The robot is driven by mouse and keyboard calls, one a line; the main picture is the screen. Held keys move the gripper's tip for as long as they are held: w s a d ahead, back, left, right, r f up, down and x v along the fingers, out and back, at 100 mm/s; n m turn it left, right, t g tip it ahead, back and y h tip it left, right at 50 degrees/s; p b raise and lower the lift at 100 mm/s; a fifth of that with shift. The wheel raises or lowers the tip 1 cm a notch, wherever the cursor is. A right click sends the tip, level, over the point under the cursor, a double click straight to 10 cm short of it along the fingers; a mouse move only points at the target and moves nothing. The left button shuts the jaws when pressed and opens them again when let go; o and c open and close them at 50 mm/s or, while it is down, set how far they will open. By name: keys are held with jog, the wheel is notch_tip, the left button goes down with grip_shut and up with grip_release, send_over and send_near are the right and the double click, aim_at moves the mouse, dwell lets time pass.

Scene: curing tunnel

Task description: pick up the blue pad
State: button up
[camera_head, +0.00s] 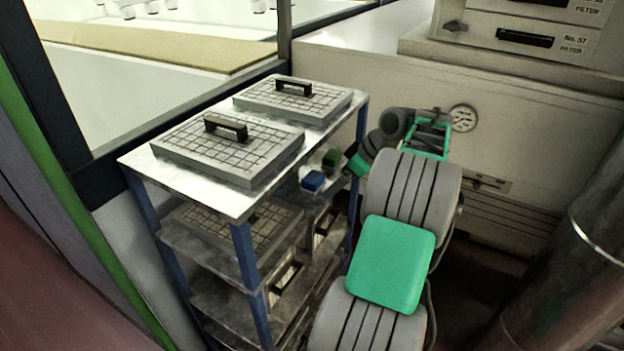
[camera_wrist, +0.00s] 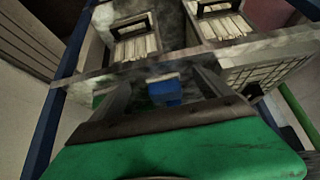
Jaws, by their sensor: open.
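The blue pad (camera_head: 313,181) is a small block on the second level of the metal shelf rack (camera_head: 141,162), near its right side, below the top plate. A green block (camera_head: 331,158) lies just behind it. In the wrist view the blue pad (camera_wrist: 164,93) shows ahead, between the two dark fingers of my gripper (camera_wrist: 165,82). The fingers are apart with the pad in line with the gap; I cannot tell how far they are from it. In the head view my gripper is at the rack's right side, its fingers mostly hidden.
Two grey gridded trays with black handles, one near (camera_head: 226,152) and one far (camera_head: 292,98), sit on the top plate. Another gridded tray (camera_head: 228,226) is on the level below. Blue posts (camera_head: 245,258) frame the rack. A cabinet with a gauge (camera_head: 463,118) stands behind.

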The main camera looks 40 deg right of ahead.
aim_at(314, 176)
jog(key=w, duration=0.1)
jog(key=w+a, duration=0.1)
jog(key=w, duration=0.2)
jog(key=shift+a, duration=0.3)
jog(key=w, duration=0.1)
jog(key=w+a+p, duration=0.1)
jog(key=shift+w, duration=0.35)
jog(key=x, duration=0.3)
jog(key=shift+s+f, duration=0.1)
jog(key=shift+d, duration=0.1)
jog(key=c, duration=1.5)
